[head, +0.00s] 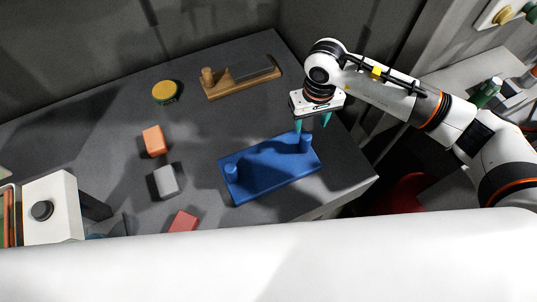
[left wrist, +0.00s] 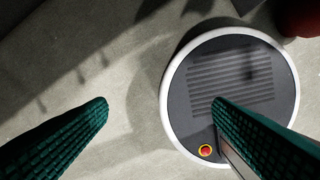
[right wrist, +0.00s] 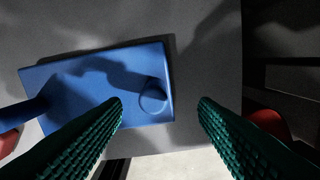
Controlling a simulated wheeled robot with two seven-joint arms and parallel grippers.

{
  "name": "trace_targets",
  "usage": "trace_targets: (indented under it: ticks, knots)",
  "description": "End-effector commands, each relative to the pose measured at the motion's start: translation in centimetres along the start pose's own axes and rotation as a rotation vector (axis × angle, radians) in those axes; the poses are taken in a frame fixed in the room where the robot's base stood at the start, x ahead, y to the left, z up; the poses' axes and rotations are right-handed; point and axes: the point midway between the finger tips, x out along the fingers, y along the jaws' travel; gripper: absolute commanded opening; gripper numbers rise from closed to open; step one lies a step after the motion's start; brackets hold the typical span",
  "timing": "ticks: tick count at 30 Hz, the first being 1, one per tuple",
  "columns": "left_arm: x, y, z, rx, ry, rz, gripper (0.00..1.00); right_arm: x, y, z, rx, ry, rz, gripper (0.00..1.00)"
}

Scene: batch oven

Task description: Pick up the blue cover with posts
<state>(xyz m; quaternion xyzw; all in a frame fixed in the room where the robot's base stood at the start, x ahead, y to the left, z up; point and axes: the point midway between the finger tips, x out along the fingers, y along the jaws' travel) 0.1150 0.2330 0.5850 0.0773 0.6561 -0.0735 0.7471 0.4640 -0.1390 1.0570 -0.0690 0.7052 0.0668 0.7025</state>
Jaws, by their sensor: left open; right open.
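The blue cover with posts (head: 272,172) lies flat on the dark grey table, near its right front corner. It is a blue slab with two upright posts, one near each end. In the right wrist view the cover (right wrist: 90,95) fills the left and middle, with one post (right wrist: 153,98) just left of centre. My right gripper (head: 313,122) is open and empty above the cover's right post, fingers pointing down. Its fingertips (right wrist: 160,105) are apart with nothing between them. My left gripper (left wrist: 160,102) is open and empty over the floor; the head view does not show it.
A wooden block piece (head: 240,82) and a yellow-topped round item (head: 165,91) lie at the back. Orange (head: 154,140), grey (head: 165,181) and red (head: 184,222) blocks lie left of the cover. A white box with a black knob (head: 50,208) stands at far left.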

Motion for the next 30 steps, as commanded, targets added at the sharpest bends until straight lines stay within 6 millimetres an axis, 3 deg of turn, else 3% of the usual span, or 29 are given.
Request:
trace_targets:
  ticks: [3,8,11,18,22,30]
  knots:
    - [0.7,-0.5,-3.1,0.001,0.042,-0.006,0.75,2.6,0.1,-0.1,0.001,0.004,0.003,0.54]
    - [0.9,-1.0,-5.8,0.002,0.082,-0.012,0.75,4.3,0.2,0.0,0.002,0.001,0.006,0.54]
    - [1.0,-0.9,-5.5,0.002,0.077,-0.011,0.75,4.7,0.2,0.0,0.002,0.001,0.006,0.54]
    - [1.9,-0.2,-1.5,0.003,0.015,-0.002,0.75,8.2,0.7,-0.1,0.002,0.003,0.008,0.54]
    - [2.4,-0.2,-1.8,0.003,0.019,-0.002,0.75,9.5,0.6,0.0,0.003,0.001,0.007,0.54]
    - [2.3,-0.4,-3.6,0.002,0.046,-0.005,0.75,9.6,0.6,0.0,0.001,-0.001,0.006,0.54]
